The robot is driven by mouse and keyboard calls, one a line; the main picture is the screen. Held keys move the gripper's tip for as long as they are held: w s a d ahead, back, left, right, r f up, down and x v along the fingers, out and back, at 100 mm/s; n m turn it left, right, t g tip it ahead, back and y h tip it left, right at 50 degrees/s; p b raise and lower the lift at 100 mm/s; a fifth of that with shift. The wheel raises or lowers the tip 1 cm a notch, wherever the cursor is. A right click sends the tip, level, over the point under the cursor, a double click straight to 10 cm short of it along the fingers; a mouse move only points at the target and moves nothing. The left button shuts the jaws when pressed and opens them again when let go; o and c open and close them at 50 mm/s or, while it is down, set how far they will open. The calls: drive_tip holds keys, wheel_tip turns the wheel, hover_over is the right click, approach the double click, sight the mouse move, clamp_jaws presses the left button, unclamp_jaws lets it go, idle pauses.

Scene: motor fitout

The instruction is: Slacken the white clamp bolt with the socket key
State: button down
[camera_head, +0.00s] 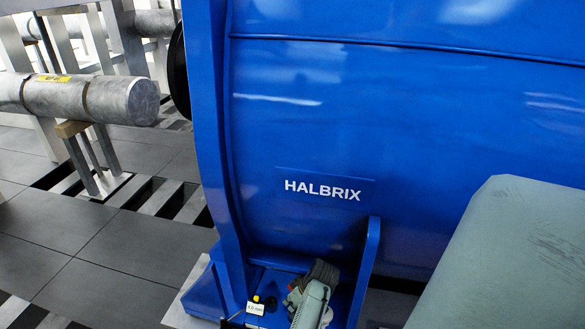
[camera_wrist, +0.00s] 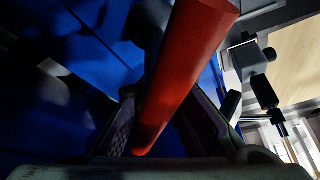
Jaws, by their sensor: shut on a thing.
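A thick red bar (camera_wrist: 190,60), which looks like the handle of the socket key, runs from the top of the wrist view down between my fingers. My gripper (camera_wrist: 163,122) is shut on it, with a finger on each side. In the head view, part of my arm's end shows low down, in front of the blue motor's foot; the fingertips and the key cannot be made out there.
The large blue motor housing (camera_head: 300,110), marked HALBRIX, fills the middle. An upright blue rib (camera_head: 366,270) stands close right of my arm's end. A small tag (camera_head: 256,309) and yellow-black part (camera_head: 257,299) lie to its left. A grey shaft (camera_head: 110,98) and open tiled floor are at left.

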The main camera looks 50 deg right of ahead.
drive_tip(key=shift+s+d+r+m+p, duration=0.1)
drive_tip(key=shift+d+r+m+p, duration=0.1)
drive_tip(key=shift+m+p, duration=0.15)
drive_tip(key=shift+d+r, duration=0.1)
drive_tip(key=shift+r, duration=1.4)
drive_tip(key=shift+a+r, duration=0.2)
drive_tip(key=shift+r, duration=1.95)
